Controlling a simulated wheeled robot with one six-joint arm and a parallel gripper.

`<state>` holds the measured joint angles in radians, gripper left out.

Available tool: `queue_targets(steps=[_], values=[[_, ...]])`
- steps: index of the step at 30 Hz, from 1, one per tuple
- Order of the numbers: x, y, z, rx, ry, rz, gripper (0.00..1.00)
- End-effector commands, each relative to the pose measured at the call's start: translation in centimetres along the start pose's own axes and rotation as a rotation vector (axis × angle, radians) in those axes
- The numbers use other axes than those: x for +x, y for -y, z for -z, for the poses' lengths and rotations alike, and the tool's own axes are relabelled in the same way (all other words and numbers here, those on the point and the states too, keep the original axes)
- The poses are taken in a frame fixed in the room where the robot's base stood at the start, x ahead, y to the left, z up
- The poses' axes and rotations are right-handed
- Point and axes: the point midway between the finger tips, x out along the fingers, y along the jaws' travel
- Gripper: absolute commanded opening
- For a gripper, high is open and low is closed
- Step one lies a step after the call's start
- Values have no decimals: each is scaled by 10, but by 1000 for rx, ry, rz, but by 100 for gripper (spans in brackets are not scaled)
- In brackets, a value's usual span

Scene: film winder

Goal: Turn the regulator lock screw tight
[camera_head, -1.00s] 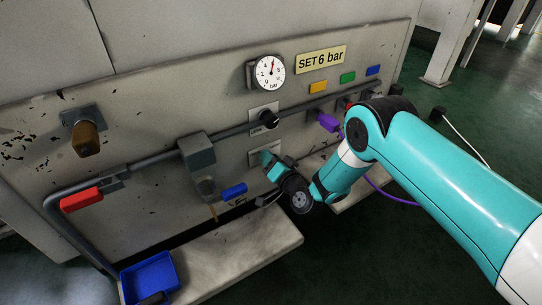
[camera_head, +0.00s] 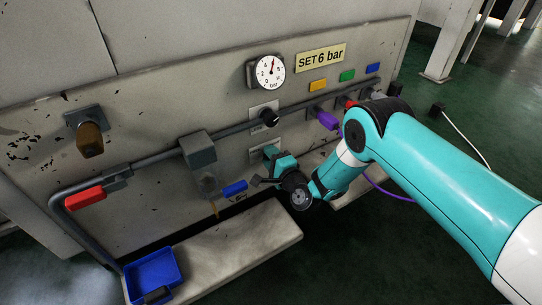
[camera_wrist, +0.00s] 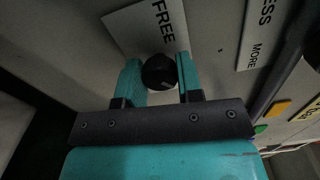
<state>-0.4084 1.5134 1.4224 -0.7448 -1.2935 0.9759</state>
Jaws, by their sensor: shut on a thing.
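The lock screw (camera_wrist: 159,72) shows in the wrist view as a round black head in front of a white plate (camera_wrist: 140,27) lettered "FREE". My gripper (camera_wrist: 161,80) has its two teal fingers on either side of the head and is shut on it. In the head view my gripper (camera_head: 271,154) is at the panel, below the black regulator knob (camera_head: 268,117). It hides the screw there.
A grey pipe (camera_head: 228,133) runs across the panel just above my gripper. A purple part (camera_head: 327,120) sits to the right, a grey filter unit (camera_head: 199,150) and blue handle (camera_head: 235,188) to the left. A blue tray (camera_head: 174,262) stands on the ledge at lower left.

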Motion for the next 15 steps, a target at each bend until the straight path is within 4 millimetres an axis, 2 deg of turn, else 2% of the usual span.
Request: queue_targets(steps=[7, 15], values=[[1, 2, 3, 133, -5, 8, 10], [1, 2, 3, 199, -5, 8, 10]])
